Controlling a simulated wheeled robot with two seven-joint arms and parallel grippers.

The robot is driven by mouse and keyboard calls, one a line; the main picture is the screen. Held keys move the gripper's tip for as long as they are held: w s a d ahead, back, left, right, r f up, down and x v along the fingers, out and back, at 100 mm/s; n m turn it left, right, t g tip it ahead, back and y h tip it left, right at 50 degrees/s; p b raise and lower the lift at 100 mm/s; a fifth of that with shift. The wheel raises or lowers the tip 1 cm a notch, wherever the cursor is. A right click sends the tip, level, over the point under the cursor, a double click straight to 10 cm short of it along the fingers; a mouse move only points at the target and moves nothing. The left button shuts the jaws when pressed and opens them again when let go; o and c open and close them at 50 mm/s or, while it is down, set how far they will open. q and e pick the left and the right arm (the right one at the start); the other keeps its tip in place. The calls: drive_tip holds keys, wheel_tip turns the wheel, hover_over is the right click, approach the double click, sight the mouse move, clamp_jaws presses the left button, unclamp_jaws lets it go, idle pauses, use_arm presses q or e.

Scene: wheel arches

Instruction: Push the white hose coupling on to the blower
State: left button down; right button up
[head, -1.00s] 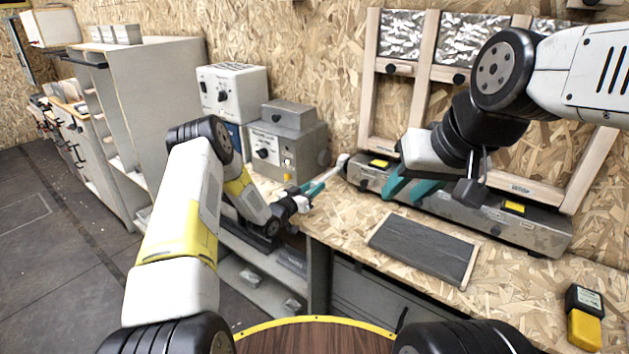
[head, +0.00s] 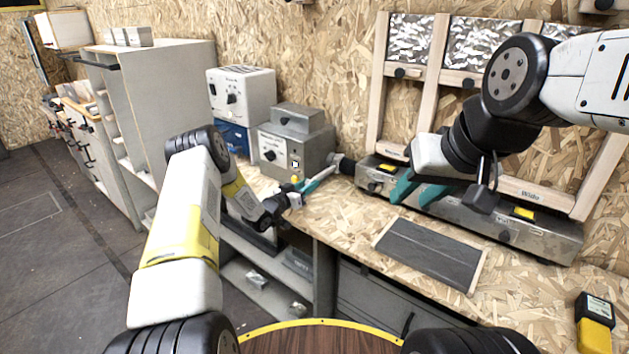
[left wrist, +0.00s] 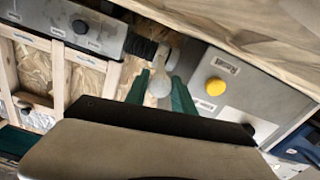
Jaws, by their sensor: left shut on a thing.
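My left gripper (head: 312,186) is beside the grey box (head: 297,155) on the bench, which I take to be the blower. In the left wrist view its teal fingers (left wrist: 160,92) are shut on the white hose coupling (left wrist: 158,84), which shows as a pale rounded piece between them. The black ribbed hose (left wrist: 145,48) is just beyond it, by the end of the long grey unit. The box's face with its yellow button (left wrist: 215,87) is to the right. I cannot tell whether coupling and box touch. My right gripper (head: 416,190) is open and empty above the bench.
The long grey unit (head: 480,212) lies along the wall under a wooden frame. A dark mat (head: 430,253) lies on the bench in front of it. A yellow and black device (head: 595,322) is at the right. A white box on a blue one (head: 242,95) stands left of the grey box.

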use_arm(q)
drive_tip(key=shift+w+a, duration=0.15)
drive_tip(key=shift+a, duration=0.05)
drive_tip(key=c, duration=1.1)
unclamp_jaws()
drive_tip(key=shift+o, duration=0.2)
drive_tip(key=v, duration=0.7)
drive_tip(key=shift+s+a, duration=0.25)
drive_tip(key=shift+s, duration=0.05)
